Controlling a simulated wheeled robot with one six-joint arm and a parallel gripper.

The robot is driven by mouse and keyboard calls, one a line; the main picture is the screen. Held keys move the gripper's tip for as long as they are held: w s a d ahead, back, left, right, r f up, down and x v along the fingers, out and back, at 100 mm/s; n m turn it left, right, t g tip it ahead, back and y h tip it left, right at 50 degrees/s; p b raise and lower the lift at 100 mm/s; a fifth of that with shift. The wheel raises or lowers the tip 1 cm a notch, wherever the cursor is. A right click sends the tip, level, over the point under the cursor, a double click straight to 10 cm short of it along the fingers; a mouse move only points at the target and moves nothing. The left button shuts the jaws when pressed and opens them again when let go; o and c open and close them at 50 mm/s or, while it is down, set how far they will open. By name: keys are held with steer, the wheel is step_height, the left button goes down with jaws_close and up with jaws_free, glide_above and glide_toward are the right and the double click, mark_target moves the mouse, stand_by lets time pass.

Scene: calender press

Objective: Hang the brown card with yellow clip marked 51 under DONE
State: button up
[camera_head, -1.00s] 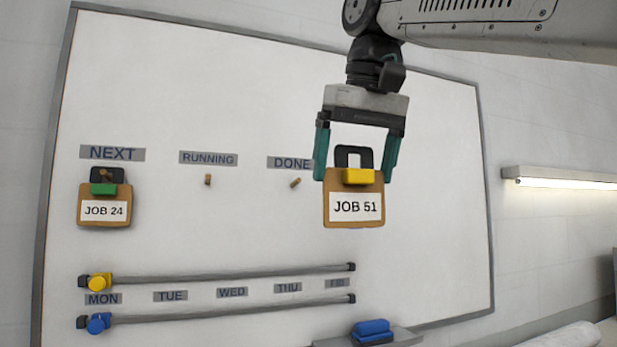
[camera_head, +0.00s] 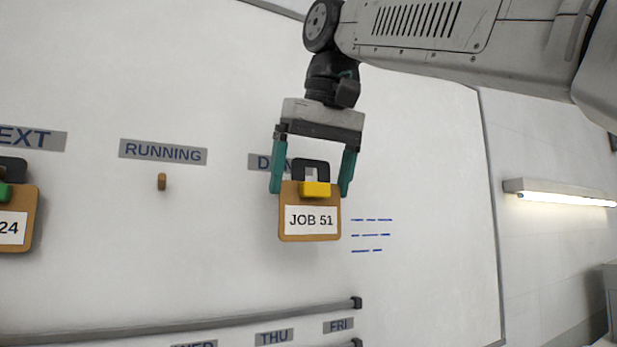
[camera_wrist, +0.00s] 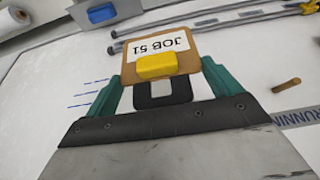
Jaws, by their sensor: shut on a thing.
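The brown card (camera_head: 310,222) reads JOB 51 and has a yellow clip (camera_head: 315,189) with a dark hanging loop above it. My gripper (camera_head: 310,185) has its teal fingers shut on this card, which hangs upright in front of the whiteboard. The card also shows in the wrist view (camera_wrist: 184,46), between the fingers. The DONE label (camera_head: 262,163) is partly covered by my gripper and the loop. The peg under DONE is hidden behind the card or gripper. I cannot tell whether the loop touches the peg.
The RUNNING label (camera_head: 163,152) has a bare wooden peg (camera_head: 161,182) below it. Another brown card marked 24 (camera_head: 22,232) hangs at the left edge under NEXT. Blue written lines (camera_head: 371,235) are right of my card. A grey rail (camera_head: 190,323) crosses the board below.

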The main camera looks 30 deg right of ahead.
steer(key=shift+w+d+f, duration=0.1)
steer(key=shift+w+f, duration=0.1)
steer(key=shift+w, duration=1.95)
steer(key=shift+w+f, duration=0.2)
steer(key=shift+w, duration=1.9)
steer(key=shift+w+f, duration=0.35)
steer(key=shift+w, duration=0.15)
steer(key=o, duration=0.7)
steer(key=shift+v, duration=3.85)
steer(key=s+d+f+g, duration=0.1)
steer(key=s+f, duration=0.6)
steer(key=f, duration=0.8)
steer(key=s+d+f+g, duration=0.1)
steer(key=s+f, duration=0.5)
steer(key=f, duration=1)
steer(key=s+d+f+g, duration=0.1)
steer(key=s+f, duration=0.6)
steer(key=f, duration=0.9)
steer(key=shift+s, duration=0.3)
steer(key=shift+f, duration=0.1)
